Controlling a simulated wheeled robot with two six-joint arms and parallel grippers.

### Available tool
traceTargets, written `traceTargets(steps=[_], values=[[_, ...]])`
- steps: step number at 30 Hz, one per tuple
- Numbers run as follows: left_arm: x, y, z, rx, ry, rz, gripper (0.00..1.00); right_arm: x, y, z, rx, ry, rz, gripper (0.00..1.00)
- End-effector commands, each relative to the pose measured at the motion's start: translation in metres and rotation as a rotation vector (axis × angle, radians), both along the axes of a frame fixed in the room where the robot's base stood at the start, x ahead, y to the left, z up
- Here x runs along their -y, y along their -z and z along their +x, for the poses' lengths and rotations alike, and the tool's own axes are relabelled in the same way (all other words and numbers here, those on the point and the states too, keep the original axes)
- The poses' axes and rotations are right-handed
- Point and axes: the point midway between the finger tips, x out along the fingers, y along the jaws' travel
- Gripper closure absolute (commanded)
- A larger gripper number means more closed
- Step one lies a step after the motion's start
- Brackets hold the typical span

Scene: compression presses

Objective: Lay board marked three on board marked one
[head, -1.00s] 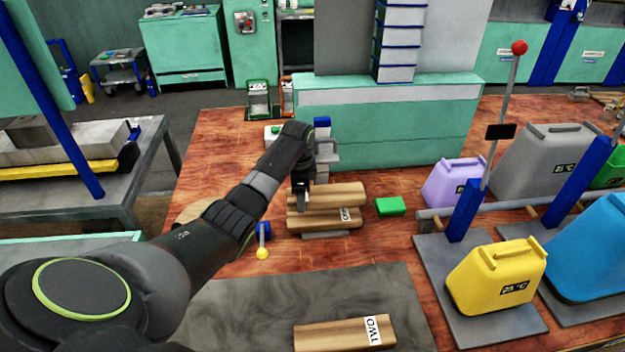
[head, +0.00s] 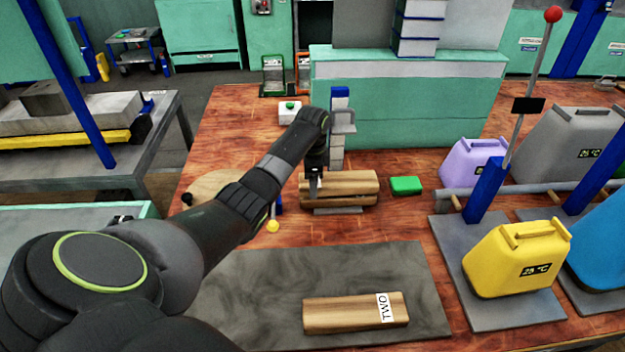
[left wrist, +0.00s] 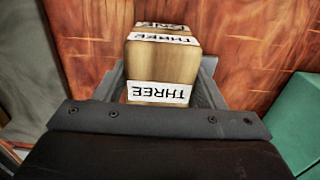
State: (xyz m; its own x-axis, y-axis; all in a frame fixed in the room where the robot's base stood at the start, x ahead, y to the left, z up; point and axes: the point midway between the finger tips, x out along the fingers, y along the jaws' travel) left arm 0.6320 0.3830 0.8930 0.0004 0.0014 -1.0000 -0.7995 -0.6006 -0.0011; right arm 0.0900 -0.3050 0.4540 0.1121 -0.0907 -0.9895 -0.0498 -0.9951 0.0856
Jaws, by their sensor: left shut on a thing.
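Board three (head: 348,180) is a wooden block between the fingers of my left gripper (head: 315,186). In the left wrist view its THREE labels (left wrist: 158,92) face the camera, with the gripper fingers on both sides. Board one (head: 345,201) is directly under board three in the head view, roughly lined up with it, with no clear gap between them. A sliver of its label (left wrist: 160,26) shows beyond board three in the left wrist view. My left gripper is shut on board three. My right gripper is in no view.
Board two (head: 350,313) lies on the dark mat (head: 400,265) in front. A yellow canister (head: 510,262) and a lever press are at the right.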

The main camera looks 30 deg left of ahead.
Motion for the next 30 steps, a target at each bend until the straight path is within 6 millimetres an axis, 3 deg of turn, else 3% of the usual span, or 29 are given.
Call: traceTargets(steps=[29,30], values=[[0.0,0.012,0.0,0.001,0.0,-0.001,0.71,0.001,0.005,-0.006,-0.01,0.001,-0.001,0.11],[0.0,0.012,0.0,0.001,0.0,-0.001,0.35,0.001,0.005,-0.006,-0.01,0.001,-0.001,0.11]])
